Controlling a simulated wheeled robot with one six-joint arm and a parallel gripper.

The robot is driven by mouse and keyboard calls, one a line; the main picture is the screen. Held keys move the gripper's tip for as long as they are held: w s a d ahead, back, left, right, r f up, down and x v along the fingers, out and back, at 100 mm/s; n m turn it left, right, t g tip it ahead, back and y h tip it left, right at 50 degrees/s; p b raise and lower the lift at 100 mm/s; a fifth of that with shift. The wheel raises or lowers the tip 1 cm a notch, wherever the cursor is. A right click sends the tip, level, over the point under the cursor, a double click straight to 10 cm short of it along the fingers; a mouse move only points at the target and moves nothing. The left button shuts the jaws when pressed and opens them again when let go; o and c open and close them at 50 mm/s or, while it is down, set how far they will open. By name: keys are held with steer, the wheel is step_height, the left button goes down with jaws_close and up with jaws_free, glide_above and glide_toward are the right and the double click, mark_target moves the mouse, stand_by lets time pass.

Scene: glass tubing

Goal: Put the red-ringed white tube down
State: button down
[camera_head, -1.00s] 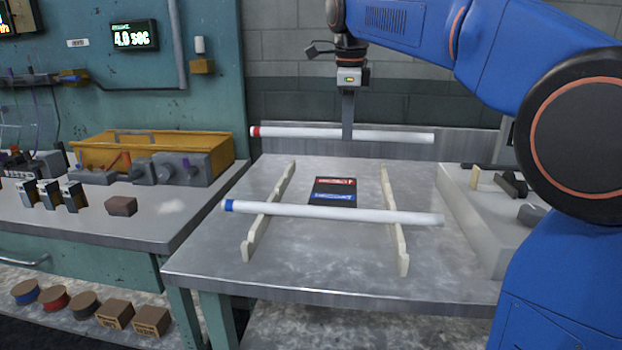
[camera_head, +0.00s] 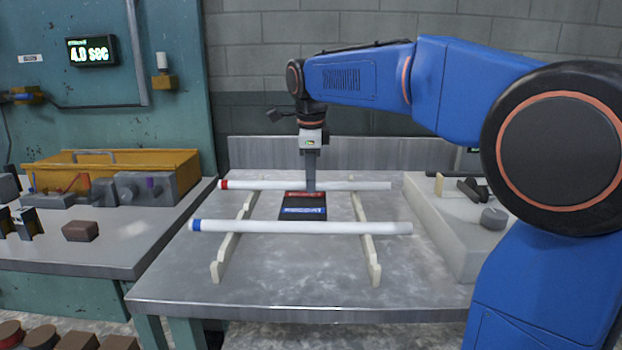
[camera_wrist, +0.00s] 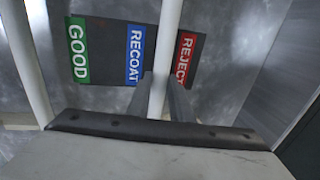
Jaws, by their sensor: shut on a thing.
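The red-ringed white tube (camera_head: 352,186) lies level across the far part of the table, its red ring at the left end. My gripper (camera_head: 311,187) points down and is shut on it near its middle. In the wrist view the tube (camera_wrist: 168,45) runs between my two fingers (camera_wrist: 158,100). The tube is at the far ends of two pale notched rails, the left rail (camera_head: 228,247) and the right rail (camera_head: 367,242). I cannot tell whether it touches them. A blue-ringed white tube (camera_head: 290,227) lies across the same rails, nearer; part of a white tube (camera_wrist: 24,60) shows left in the wrist view.
A dark label card (camera_head: 302,201) lies between the rails; GOOD, RECOAT and REJECT read in the wrist view. A pale block (camera_head: 455,235) with small parts stands right. A side bench (camera_head: 130,235) with a yellow bin (camera_head: 105,165) stands left. The table front is clear.

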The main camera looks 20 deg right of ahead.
steer(key=shift+f, duration=0.55)
steer(key=c, duration=1.6)
jaws_free()
steer(key=r, duration=0.4)
steer(key=s+r, duration=0.1)
steer(key=r, duration=0.3)
steer(key=s+r, duration=0.1)
steer(key=r, duration=0.4)
steer(key=shift+s+a, duration=0.15)
steer(key=shift+a, duration=0.2)
